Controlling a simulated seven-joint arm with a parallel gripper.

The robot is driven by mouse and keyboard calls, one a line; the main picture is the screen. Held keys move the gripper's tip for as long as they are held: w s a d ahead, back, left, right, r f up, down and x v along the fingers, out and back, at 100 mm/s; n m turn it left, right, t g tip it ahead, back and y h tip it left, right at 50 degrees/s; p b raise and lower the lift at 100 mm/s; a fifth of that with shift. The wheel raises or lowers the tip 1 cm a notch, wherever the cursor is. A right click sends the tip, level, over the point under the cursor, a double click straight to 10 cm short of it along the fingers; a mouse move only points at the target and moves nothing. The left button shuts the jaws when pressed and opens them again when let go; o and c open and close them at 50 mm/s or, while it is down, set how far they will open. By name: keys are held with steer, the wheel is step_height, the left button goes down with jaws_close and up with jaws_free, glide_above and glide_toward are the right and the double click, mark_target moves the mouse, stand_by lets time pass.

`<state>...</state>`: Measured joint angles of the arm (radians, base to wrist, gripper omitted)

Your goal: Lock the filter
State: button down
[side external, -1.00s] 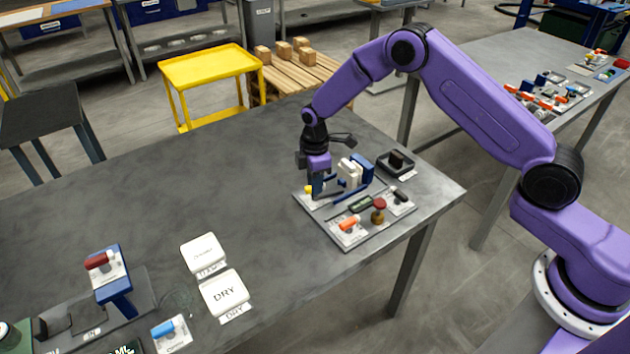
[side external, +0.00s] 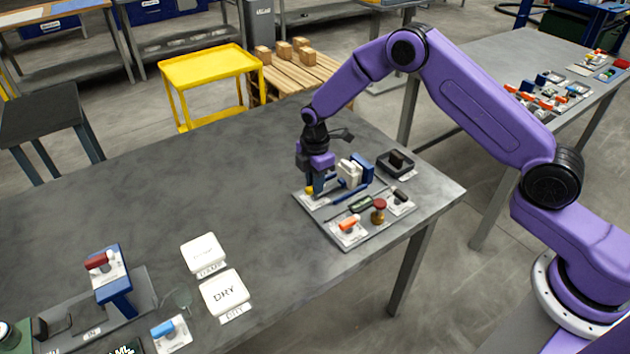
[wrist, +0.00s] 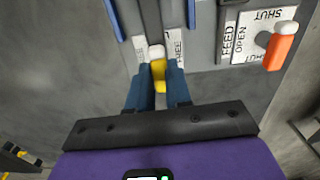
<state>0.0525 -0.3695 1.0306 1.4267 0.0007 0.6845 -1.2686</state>
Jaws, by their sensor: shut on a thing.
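The filter press (side external: 375,226) is a grey plate with fittings near the table's right end. At its far left corner is a small yellow lever (side external: 309,190) beside a white label. In the wrist view the yellow lever (wrist: 159,76) has a white tip and lies between my two blue fingers. My gripper (wrist: 159,84) is shut on it; a label partly reading "FREE" is to its right. In the side view my gripper (side external: 314,188) points down at that corner and partly hides the lever. White and blue filter blocks (side external: 352,171) stand behind on the plate.
An orange lever (wrist: 279,47) sits by "OPEN" and "SHUT" labels, with a "FEED" label beside it. A red-topped brass knob (side external: 379,211) stands near the plate's front. A black tray (side external: 397,163) is behind. White "DRY" pad (side external: 224,293) lies left; mid-table is clear.

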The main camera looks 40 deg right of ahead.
steer(key=c, duration=1)
jaws_free()
steer(key=shift+c, duration=0.2)
step_height(320, 180, up, 18)
steer(key=shift+f, duration=0.25)
steer(key=shift+s, duration=0.1)
steer(key=s+a+r+m, duration=0.1)
steer(key=s+r, duration=0.2)
steer(key=s, duration=0.6)
steer(key=s+a+r+m, duration=0.1)
steer(key=s+r+m, duration=0.1)
steer(key=s, duration=0.7)
steer(key=s+d+m, duration=0.1)
steer(key=s+d, duration=0.2)
steer(key=s, duration=0.4)
steer(key=s+d, duration=0.3)
steer(key=s, duration=0.4)
steer(key=s+d+f+m, duration=0.1)
steer(key=s+d, duration=0.3)
steer(key=s, duration=0.4)
steer(key=shift+m, duration=0.3)
